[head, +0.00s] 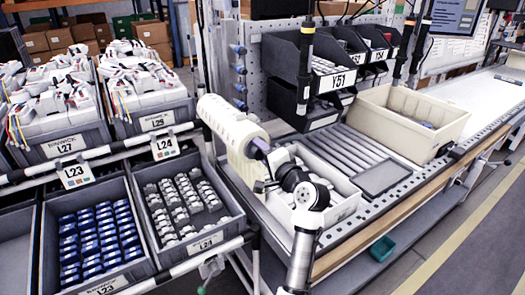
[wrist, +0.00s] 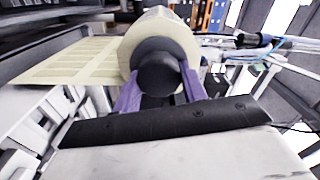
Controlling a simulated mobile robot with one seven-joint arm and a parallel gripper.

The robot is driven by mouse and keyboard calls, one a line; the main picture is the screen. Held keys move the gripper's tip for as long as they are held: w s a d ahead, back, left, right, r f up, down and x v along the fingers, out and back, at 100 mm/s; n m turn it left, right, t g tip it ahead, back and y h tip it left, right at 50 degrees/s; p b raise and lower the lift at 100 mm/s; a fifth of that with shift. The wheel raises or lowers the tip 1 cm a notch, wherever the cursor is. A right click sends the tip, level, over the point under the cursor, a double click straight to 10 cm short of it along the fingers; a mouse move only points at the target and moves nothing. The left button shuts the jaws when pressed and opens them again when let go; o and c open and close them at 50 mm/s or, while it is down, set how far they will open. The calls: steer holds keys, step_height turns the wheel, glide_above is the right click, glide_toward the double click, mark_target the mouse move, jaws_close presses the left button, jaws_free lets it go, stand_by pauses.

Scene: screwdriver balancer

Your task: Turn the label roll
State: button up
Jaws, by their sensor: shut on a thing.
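The cream label roll (head: 228,122) is mounted level beside the workbench in the head view, with a strip of labels hanging below it. In the wrist view the roll (wrist: 163,40) is straight ahead, and its label strip (wrist: 75,60) spreads to the left. A dark round knob (wrist: 158,74) sits at the roll's near end. My gripper (head: 257,147) has purple fingers and is at this end of the roll. In the wrist view the fingers are shut on the knob, one on each side. The knob is mostly hidden in the head view.
A white tray (head: 343,205) is below my arm on the roller bench. Grey crates of blue parts (head: 62,285) and white parts (head: 150,262) stand on the left. A beige bin (head: 425,103) is on the right. Black bins (head: 292,107) hang behind.

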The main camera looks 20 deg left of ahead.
stand_by(0.4)
steer(key=o, duration=1)
steer(key=b+v, duration=0.4)
steer(key=v, duration=0.9)
steer(key=shift+s+d, duration=0.25)
steer(key=shift+d, duration=0.05)
